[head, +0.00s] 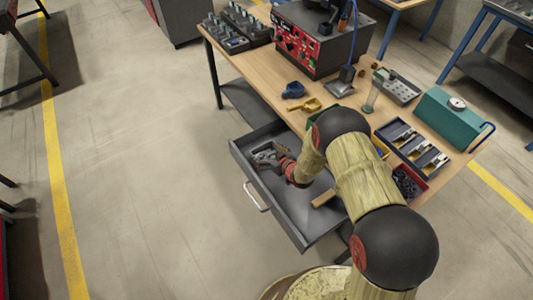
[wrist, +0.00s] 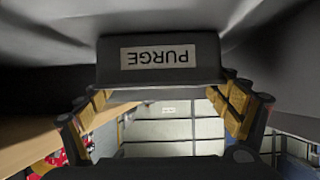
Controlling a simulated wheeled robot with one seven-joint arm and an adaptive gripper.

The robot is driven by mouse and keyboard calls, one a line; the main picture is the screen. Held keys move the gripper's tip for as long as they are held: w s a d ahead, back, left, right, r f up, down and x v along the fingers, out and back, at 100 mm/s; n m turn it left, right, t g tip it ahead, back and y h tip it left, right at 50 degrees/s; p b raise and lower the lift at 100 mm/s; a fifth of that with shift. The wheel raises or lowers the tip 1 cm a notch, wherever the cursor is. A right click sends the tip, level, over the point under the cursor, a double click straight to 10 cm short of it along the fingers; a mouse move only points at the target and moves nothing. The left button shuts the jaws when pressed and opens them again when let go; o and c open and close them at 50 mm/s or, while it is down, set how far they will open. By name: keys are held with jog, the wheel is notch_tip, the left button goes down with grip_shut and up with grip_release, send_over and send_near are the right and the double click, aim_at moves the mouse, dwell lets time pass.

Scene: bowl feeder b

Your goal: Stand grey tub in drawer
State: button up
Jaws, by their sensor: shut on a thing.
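The grey tub (wrist: 162,77) shows in the wrist view as a dark grey body with a pale PURGE label, upside down in that picture. My gripper (wrist: 160,100) has a finger at each side of it and is shut on it. In the head view my gripper (head: 268,157) is over the left part of the open grey drawer (head: 307,232). The tub is small there and hard to tell from the fingers. I cannot tell whether it touches the drawer floor.
A wooden piece (head: 323,198) lies in the drawer, right of my gripper. On the workbench (head: 262,75) above are a blue scoop (head: 293,90), a yellow scoop (head: 304,105), a red-panelled machine (head: 300,50) and a teal box (head: 448,118). My arm hides the drawer's right side.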

jog(key=shift+f, duration=0.15)
jog(key=o, duration=1)
